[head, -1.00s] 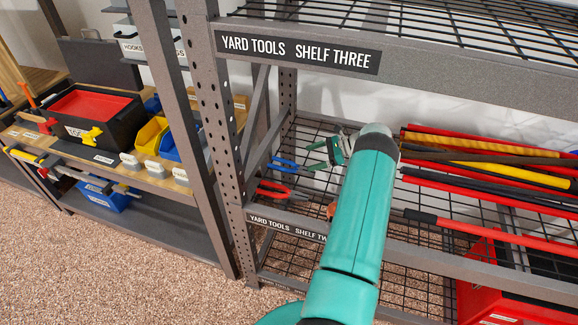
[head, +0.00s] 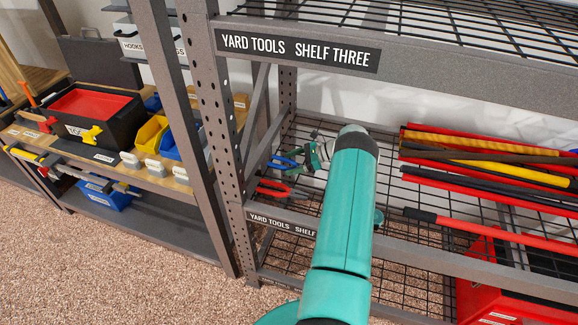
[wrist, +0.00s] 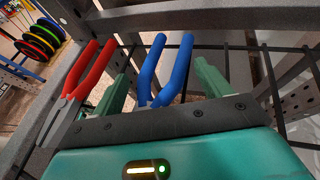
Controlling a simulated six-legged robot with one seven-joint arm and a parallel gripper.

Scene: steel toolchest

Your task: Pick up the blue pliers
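The blue pliers (head: 285,162) lie on the wire shelf near its left upright, partly hidden by my gripper in the head view. In the wrist view, the two handles of the blue pliers (wrist: 180,68) rise between the green fingers of my gripper (wrist: 163,76). The fingers stand apart, one on each side of the handles, with gaps showing. The heads of the pliers are hidden behind the gripper body. In the head view my gripper (head: 312,157) is just right of the pliers.
Red-handled pliers (wrist: 85,72) lie close left of my gripper; they also show in the head view (head: 273,188). The grey shelf frame (head: 262,100) stands close by. Long red and yellow tools (head: 490,170) lie on the shelf to the right. Another shelf with bins stands at left.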

